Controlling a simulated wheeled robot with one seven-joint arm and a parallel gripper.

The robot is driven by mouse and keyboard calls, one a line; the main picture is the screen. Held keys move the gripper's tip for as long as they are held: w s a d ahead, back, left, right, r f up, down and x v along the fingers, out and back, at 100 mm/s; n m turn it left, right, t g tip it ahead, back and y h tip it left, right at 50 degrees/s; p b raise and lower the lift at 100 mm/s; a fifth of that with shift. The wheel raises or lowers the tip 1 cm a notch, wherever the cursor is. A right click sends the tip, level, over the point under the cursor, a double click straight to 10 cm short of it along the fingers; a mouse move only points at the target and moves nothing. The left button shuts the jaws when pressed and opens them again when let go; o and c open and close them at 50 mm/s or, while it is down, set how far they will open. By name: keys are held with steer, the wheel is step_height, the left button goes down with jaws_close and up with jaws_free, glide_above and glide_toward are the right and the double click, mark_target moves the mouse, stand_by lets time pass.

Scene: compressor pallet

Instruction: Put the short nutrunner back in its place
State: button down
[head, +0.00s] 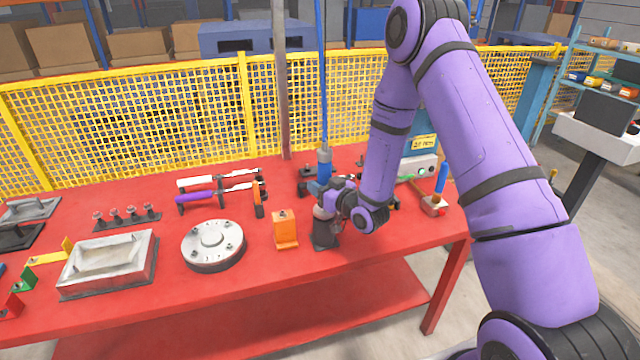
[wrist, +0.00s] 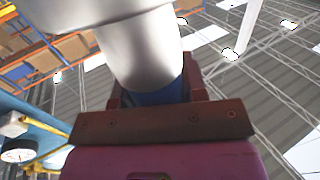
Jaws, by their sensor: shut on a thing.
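My gripper (head: 325,197) is at the back right of the red table, shut on a tool I take to be the short nutrunner (head: 323,165). In the head view its blue upper part stands upright above my gripper. In the wrist view a broad pale grey body (wrist: 145,50) fills the top, with a blue part between the brown jaws (wrist: 155,105). A dark block (head: 325,238) is just below my gripper. My wrist hides the contact, so I cannot tell whether the tool rests in it or hangs above it.
A yellow mesh fence (head: 180,110) stands behind. The front strip is mostly clear.

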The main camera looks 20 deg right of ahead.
steer(key=shift+f, duration=0.35)
steer(key=c, duration=0.6)
jaws_free()
steer(key=shift+f, duration=0.1)
steer(key=v, duration=1)
steer(key=shift+s+d, duration=0.2)
steer(key=shift+s, duration=0.15)
